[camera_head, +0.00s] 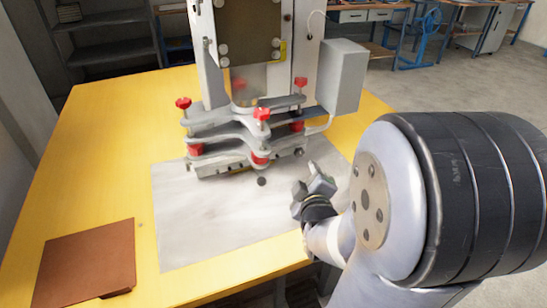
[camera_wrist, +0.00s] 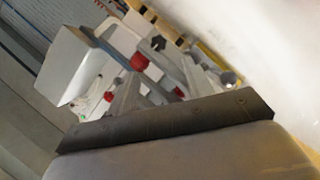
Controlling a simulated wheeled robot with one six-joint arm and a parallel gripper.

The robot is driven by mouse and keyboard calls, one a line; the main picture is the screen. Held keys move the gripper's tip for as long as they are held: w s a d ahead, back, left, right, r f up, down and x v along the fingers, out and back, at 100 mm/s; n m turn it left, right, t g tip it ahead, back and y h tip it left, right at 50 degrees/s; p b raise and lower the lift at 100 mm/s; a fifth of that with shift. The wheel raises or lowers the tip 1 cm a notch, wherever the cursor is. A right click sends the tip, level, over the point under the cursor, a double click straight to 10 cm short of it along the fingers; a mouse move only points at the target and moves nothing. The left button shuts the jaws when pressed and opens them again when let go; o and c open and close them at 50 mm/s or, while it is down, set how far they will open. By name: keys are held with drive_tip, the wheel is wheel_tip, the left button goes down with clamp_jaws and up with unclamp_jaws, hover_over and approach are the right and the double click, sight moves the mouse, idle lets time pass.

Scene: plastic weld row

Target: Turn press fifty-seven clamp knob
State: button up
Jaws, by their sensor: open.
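The press (camera_head: 240,60) stands at the back of the yellow table, with a grey clamp frame (camera_head: 235,130) at its base. Red clamp knobs top the frame at the left (camera_head: 183,103), front middle (camera_head: 262,113) and back right (camera_head: 300,82). More red parts sit below them. No number is readable, so I cannot tell which knob belongs to fifty-seven. My gripper (camera_head: 311,182) is open and empty, low at the front right of the clamp frame, apart from the knobs. In the wrist view a red knob (camera_wrist: 139,62) shows beyond a dark bar across the bottom; the press is tilted.
A grey box (camera_head: 343,76) is fixed to the press's right side; it also shows in the wrist view (camera_wrist: 72,66). A pale sheet (camera_head: 215,225) lies before the press. A brown board (camera_head: 88,260) lies front left on the yellow table (camera_head: 110,130). Free room lies left of the press.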

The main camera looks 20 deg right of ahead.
sight(299, 154)
drive_tip(key=shift+w+d, duration=0.15)
drive_tip(key=shift+w, duration=0.3)
drive_tip(key=x, duration=1)
drive_tip(key=shift+c, duration=0.3)
drive_tip(key=c, duration=0.9)
